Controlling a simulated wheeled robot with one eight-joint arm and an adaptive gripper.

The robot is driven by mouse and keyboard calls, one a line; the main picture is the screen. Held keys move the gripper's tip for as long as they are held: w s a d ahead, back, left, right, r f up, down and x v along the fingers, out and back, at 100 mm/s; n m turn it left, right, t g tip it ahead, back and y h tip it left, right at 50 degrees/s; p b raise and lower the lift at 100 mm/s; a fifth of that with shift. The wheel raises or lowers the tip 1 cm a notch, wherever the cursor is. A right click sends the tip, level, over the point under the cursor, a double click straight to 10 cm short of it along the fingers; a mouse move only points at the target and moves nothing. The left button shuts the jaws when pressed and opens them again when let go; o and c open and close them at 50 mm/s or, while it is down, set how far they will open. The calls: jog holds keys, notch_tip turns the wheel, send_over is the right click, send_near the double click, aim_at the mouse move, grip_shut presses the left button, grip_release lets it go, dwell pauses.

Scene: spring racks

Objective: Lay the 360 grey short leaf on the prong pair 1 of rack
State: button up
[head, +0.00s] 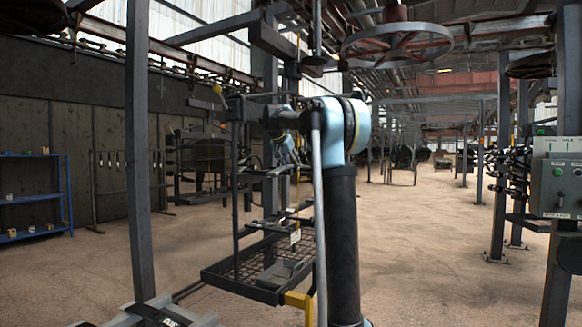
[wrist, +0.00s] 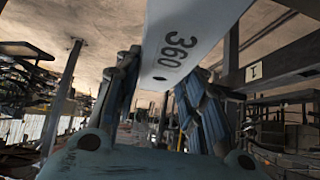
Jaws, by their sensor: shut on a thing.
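The grey short leaf (wrist: 190,30), a pale flat bar marked 360, shows large in the wrist view. My gripper (wrist: 163,66) is shut on it, with a blue-grey finger on each side. The leaf runs out of the top of the picture. A dark rack bar (wrist: 290,65) with a white tag (wrist: 254,71) that seems to read 1 lies to the right of the leaf, apart from it in the picture. The prongs cannot be made out clearly. In the head view the dark rack (head: 236,190) stands behind my arm, which hides part of it and the leaf.
A mesh tray (head: 226,270) sits low on the rack. A steel post (head: 138,150) stands to the left, and a blue shelf (head: 35,195) farther left. A control box (head: 557,185) stands at the right. The floor (head: 440,260) between is clear.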

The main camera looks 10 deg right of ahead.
jog(key=o, duration=1.4)
jog(key=v, duration=1.1)
jog(key=shift+s+a+r, duration=0.2)
jog(key=shift+r, duration=0.1)
